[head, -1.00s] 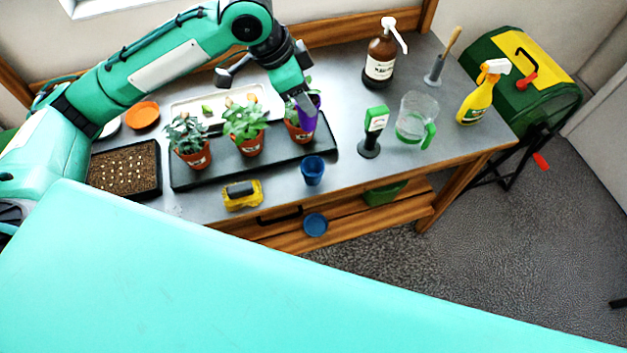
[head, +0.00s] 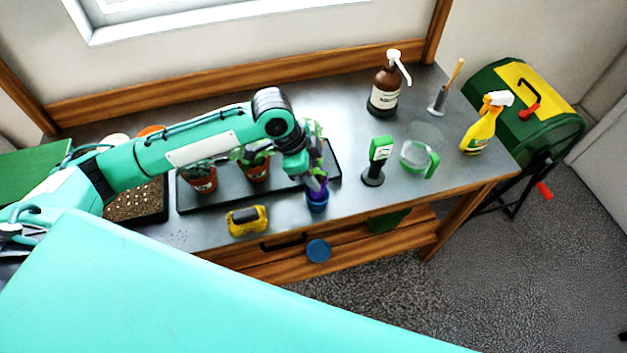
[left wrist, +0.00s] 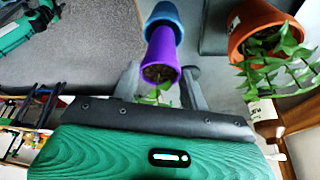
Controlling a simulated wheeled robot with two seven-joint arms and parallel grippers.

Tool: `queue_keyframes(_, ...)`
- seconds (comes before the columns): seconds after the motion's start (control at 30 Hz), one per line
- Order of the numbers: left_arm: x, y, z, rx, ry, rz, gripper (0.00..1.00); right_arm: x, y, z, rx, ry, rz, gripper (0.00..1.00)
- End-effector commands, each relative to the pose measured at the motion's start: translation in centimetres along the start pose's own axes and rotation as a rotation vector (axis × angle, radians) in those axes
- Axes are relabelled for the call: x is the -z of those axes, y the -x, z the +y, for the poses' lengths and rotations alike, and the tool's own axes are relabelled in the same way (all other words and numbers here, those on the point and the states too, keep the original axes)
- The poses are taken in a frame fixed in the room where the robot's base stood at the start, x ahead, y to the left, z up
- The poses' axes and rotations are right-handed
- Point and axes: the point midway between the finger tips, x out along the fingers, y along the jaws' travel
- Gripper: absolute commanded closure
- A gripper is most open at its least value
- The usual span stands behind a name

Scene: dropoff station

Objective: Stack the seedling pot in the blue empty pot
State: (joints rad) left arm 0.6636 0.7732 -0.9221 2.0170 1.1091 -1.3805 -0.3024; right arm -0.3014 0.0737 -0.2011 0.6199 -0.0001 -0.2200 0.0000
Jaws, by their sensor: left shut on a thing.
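The seedling pot is purple with a small green seedling (left wrist: 158,95) in dark soil. My left gripper (head: 314,181) is shut on the seedling pot (head: 320,189), with a finger on each side of it in the left wrist view (left wrist: 161,50). The blue empty pot (head: 316,204) stands upright on the table near its front edge, directly below the seedling pot. In the left wrist view the blue pot (left wrist: 165,13) shows just beyond the purple pot's lower end. The two overlap; I cannot tell how far the purple pot reaches inside. My right gripper is not in view.
A black tray (head: 225,201) with terracotta potted plants lies behind and left. A yellow-black tool (head: 247,221) lies left of the blue pot. A green-faced meter (head: 377,160) and a clear jug (head: 421,150) stand right. Bare table lies between the blue pot and meter.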

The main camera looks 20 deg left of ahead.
Motion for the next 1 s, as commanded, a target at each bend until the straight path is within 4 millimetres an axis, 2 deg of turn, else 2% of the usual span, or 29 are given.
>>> queue_keyframes(0.23, -0.7, -1.7, 0.0, -0.001, 0.001, 0.0, 0.91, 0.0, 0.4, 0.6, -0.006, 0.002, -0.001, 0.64)
queue_keyframes(0.47, -1.9, -4.6, 0.0, 0.0, 0.0, 0.0, 0.91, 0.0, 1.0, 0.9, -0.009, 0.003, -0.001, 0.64)
queue_keyframes(0.93, -2.2, -5.3, 0.0, 0.0, 0.001, 0.0, 0.91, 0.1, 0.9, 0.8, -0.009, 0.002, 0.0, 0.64)
queue_keyframes(0.97, -2.2, -5.2, 0.0, 0.0, 0.0, 0.0, 0.49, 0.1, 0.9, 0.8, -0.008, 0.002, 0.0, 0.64)
queue_keyframes(1.0, -2.2, -5.2, 0.0, 0.001, 0.0, 0.0, 0.42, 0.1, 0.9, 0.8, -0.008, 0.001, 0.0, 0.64)
